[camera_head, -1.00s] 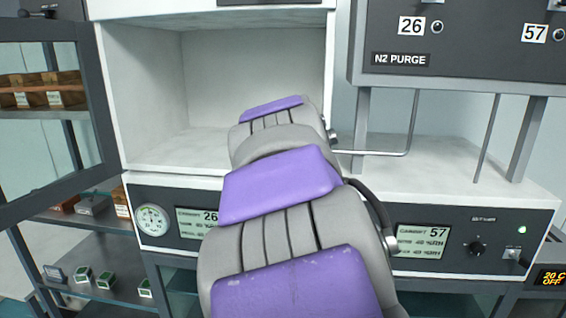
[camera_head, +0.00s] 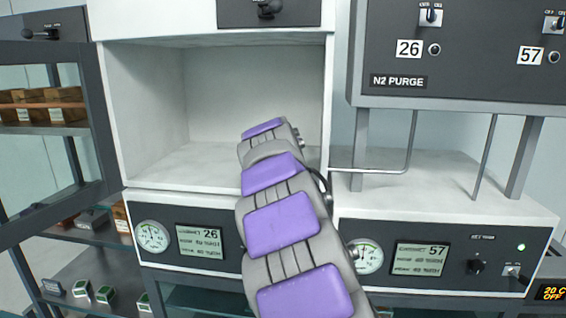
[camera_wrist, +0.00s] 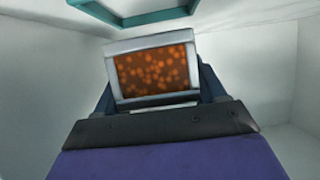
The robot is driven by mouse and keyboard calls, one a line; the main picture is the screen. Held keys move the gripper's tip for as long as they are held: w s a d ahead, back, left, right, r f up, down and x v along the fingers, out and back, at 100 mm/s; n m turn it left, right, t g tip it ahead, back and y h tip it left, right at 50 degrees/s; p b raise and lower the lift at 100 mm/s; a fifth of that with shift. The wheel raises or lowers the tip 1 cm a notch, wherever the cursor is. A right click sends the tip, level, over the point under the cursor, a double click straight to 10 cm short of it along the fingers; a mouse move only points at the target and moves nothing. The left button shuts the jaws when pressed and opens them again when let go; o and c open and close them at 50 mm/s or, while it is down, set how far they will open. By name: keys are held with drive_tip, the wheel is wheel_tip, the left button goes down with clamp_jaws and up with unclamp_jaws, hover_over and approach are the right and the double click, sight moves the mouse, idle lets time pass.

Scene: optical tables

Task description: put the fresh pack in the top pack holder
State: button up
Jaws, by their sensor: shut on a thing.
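In the wrist view, a pack (camera_wrist: 153,74) with a light grey frame and an orange spotted face sits between the dark blue fingers of my gripper (camera_wrist: 157,88). My gripper is shut on it. A teal square frame (camera_wrist: 160,12), which looks like the top pack holder, is above the pack at the upper edge of the picture. It is apart from the pack in the picture and partly cut off. In the head view, my arm reaches into the open white chamber (camera_head: 215,95); the gripper, pack and holder are hidden there.
White chamber walls (camera_wrist: 40,90) close in around the gripper. Right of the chamber are a bent metal pipe (camera_head: 375,172) and the N2 purge panel (camera_head: 465,75). An open glass door (camera_head: 35,130) stands at left.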

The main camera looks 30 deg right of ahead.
drive_tip(key=shift+w+d, duration=0.15)
drive_tip(key=shift+w, duration=0.35)
drive_tip(key=shift+f+p, duration=0.35)
drive_tip(key=shift+f, duration=1.45)
drive_tip(key=o, duration=1.2)
drive_tip(key=shift+f, duration=0.1)
drive_tip(key=shift+o, duration=0.2)
drive_tip(key=b+v, duration=0.1)
drive_tip(key=v, duration=1.1)
drive_tip(key=shift+b, duration=0.4)
